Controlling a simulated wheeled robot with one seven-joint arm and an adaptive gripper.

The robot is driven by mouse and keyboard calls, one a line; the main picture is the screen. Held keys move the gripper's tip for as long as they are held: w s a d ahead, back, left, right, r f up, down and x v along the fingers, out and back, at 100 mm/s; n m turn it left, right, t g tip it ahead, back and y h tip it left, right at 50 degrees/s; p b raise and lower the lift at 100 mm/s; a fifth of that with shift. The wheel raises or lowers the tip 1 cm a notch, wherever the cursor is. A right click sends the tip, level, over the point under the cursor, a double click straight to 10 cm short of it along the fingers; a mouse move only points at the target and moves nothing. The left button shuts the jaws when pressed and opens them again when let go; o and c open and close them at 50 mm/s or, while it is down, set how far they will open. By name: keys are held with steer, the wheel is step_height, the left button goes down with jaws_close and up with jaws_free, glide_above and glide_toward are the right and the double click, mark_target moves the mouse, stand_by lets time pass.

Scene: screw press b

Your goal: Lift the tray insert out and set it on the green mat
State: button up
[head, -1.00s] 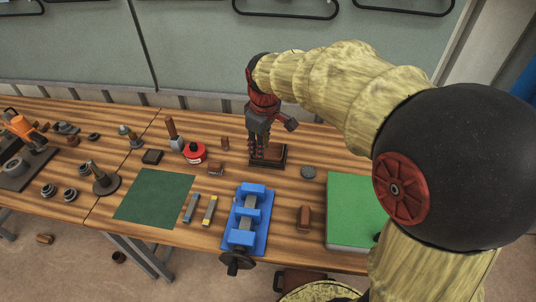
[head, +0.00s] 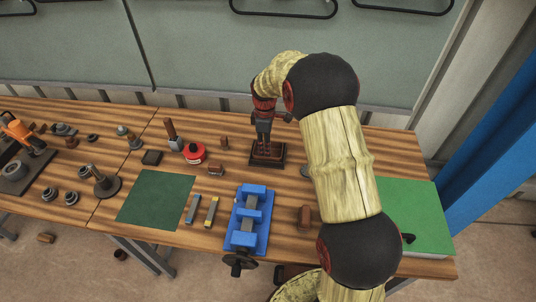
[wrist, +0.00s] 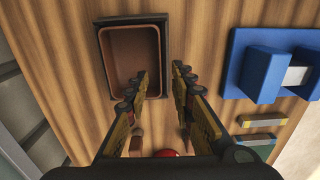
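The brown tray insert (wrist: 130,62) sits inside a dark rectangular tray (wrist: 104,62), and the insert looks empty. In the head view the dark tray (head: 283,160) is on the table under my gripper (head: 264,138). In the wrist view my gripper (wrist: 160,74) is open, with nothing between its fingers. Its left finger overlaps the insert's right wall and its right finger is over bare table to the right. I cannot tell how far the fingertips are above the wall. A dark green mat (head: 155,198) lies flat and empty at the table's front left.
A blue vise (head: 261,222) stands at the front edge, with a grey-blue and a yellow bar (head: 211,211) left of it. A red tin (head: 195,154) and brown blocks (head: 216,170) lie between tray and mat. A bright green slab (head: 418,205) is at the right.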

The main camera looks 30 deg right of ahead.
steer(key=f, duration=0.2)
steer(key=f+b, duration=0.1)
steer(key=f, duration=0.1)
steer(key=shift+s+d+f, duration=0.15)
steer(key=shift+d+f, duration=0.05)
steer(key=shift+f, duration=0.1)
steer(key=shift+c, duration=0.7)
steer(key=c, duration=0.4)
jaws_close()
